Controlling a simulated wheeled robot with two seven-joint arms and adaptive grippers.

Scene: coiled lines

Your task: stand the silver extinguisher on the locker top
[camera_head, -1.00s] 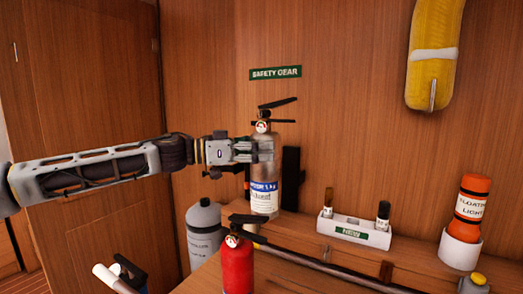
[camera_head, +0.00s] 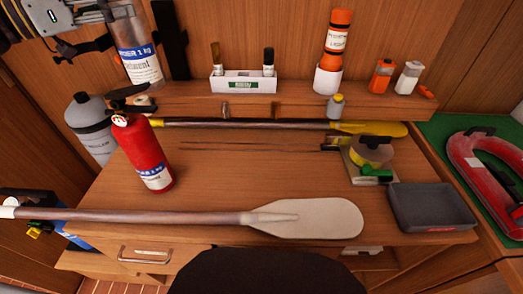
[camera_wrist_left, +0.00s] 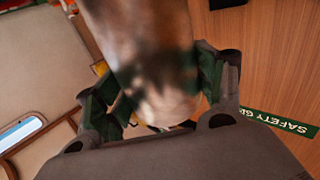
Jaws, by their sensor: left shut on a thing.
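The silver extinguisher (camera_head: 138,55), with a blue and white label, is upright at the upper left of the head view, its top cut off. My left gripper (camera_head: 113,12) is shut on its body, and in the left wrist view the fingers (camera_wrist_left: 155,92) lie on both sides of the blurred metal cylinder (camera_wrist_left: 150,45). Its base is near the left end of the back shelf; I cannot tell whether it touches. The wooden locker top (camera_head: 235,180) spreads below. My right gripper is not in view.
A red extinguisher (camera_head: 143,150) stands on the left of the top, beside a grey cylinder (camera_head: 92,128). A paddle (camera_head: 305,217) lies along the front, another pole (camera_head: 250,124) along the back. A tape dispenser (camera_head: 370,155) and grey tray (camera_head: 432,207) are right. The middle is mostly clear.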

